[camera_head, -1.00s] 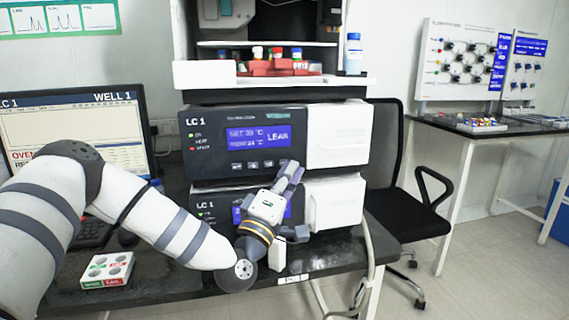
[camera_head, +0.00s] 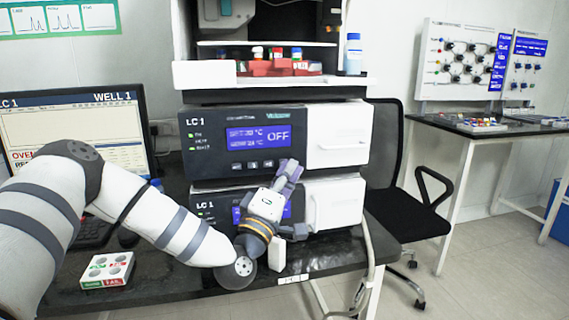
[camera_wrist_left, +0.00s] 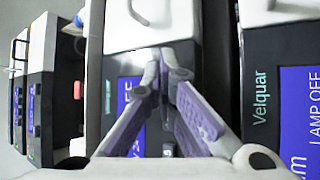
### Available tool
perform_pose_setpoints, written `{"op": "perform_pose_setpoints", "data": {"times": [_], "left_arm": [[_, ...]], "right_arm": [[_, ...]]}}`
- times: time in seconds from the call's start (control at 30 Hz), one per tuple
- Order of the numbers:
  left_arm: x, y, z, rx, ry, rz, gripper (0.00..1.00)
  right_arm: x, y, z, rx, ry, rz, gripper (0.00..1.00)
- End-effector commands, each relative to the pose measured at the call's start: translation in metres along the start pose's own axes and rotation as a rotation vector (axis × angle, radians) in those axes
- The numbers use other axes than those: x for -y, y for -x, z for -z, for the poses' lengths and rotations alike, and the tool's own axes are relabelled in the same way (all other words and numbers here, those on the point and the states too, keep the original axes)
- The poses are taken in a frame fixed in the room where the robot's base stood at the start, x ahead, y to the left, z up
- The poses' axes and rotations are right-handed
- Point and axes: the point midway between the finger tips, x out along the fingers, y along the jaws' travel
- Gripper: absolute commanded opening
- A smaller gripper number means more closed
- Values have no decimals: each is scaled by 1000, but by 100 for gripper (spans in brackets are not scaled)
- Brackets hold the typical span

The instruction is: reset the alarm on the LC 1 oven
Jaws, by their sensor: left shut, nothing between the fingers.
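The LC 1 oven (camera_head: 215,165) is the upper dark-fronted module with a white door on its right, stacked on another LC 1 module (camera_head: 205,228). Its blue display (camera_head: 258,137) shows two temperature lines and OFF. A row of small buttons (camera_head: 252,165) lies under the display. My left gripper (camera_head: 289,168) is shut and empty, its fingertips at the lower front of the oven, right of the buttons. In the left wrist view its fingers (camera_wrist_left: 165,62) meet in front of a module face; I cannot tell whether they touch it. My right gripper is not in view.
A solvent tray (camera_head: 205,73) with bottles sits above the oven. A monitor (camera_head: 75,125) and a small white box with round wells (camera_head: 107,270) are at the left. A black chair (camera_head: 405,190) stands right of the bench.

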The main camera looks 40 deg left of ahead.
Motion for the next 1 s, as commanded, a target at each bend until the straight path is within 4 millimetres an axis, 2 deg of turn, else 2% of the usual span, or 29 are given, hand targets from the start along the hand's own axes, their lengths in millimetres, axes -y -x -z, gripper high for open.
{"op": "perform_pose_setpoints", "data": {"times": [0.3,0.63,1.0], "left_arm": [[-9,10,-7,0,1,-1,0],[-10,13,-10,1,1,0,0],[-29,38,-28,2,2,-1,0]], "right_arm": [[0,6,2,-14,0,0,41],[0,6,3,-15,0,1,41],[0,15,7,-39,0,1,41]]}}
